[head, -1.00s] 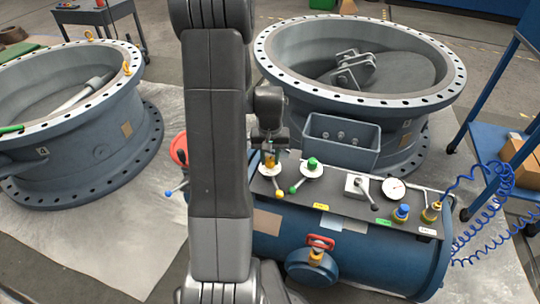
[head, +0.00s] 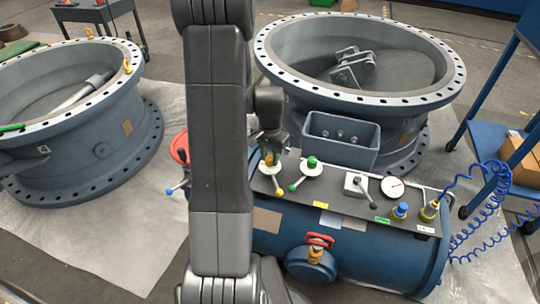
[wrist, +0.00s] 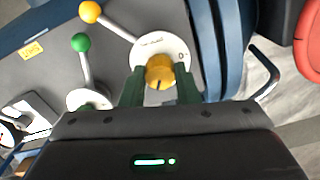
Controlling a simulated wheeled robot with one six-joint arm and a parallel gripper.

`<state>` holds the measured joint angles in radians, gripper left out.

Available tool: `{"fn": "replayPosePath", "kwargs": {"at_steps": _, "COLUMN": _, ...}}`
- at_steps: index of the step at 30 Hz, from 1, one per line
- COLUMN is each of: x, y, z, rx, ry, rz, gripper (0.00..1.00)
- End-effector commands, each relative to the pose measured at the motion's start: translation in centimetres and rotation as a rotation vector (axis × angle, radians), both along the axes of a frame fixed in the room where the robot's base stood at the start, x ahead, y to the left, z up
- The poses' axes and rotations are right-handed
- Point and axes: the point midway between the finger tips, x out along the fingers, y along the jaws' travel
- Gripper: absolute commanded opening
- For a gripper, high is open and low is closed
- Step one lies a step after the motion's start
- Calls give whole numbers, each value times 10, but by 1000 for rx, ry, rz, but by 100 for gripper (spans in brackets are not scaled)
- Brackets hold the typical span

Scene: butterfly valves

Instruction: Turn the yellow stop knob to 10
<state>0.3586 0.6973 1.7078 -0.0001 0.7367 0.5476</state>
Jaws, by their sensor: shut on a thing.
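The yellow stop knob (wrist: 160,68) sits on a round white dial (wrist: 150,44) in the wrist view. A dark line on the knob points down in the picture, toward my gripper. A 0 shows at the dial's right; its other print is too small to read. The fingers of my gripper (wrist: 160,82) are on both sides of the knob, shut on it. In the head view, my gripper (head: 270,145) reaches down over the yellow knob (head: 268,160), partly covering it. A yellow-balled lever (wrist: 90,12) runs out from the dial.
A green knob (head: 312,161) with its own green-balled lever stands close beside, on the dark panel (head: 330,185). A black-handled lever (head: 368,197) and a gauge (head: 394,187) are further right. A grey box (head: 341,139) stands behind the panel. A red part (wrist: 308,40) is near the gripper.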

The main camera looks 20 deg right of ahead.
Motion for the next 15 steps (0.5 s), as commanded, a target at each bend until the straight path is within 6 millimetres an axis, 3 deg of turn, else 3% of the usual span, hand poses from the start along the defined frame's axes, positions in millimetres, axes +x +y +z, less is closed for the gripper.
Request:
{"fn": "replayPosePath", "kwargs": {"at_steps": 11, "x": 1, "y": 0, "z": 0, "rx": -1, "ry": -2, "rz": -3, "gripper": 5}}
{"fn": "replayPosePath", "kwargs": {"at_steps": 12, "x": 1, "y": 0, "z": 0, "rx": -1, "ry": -2, "rz": -3, "gripper": 34}}
{"fn": "replayPosePath", "kwargs": {"at_steps": 15, "x": 0, "y": 0, "z": 0, "rx": 0, "ry": -1, "rz": -2, "gripper": 50}}
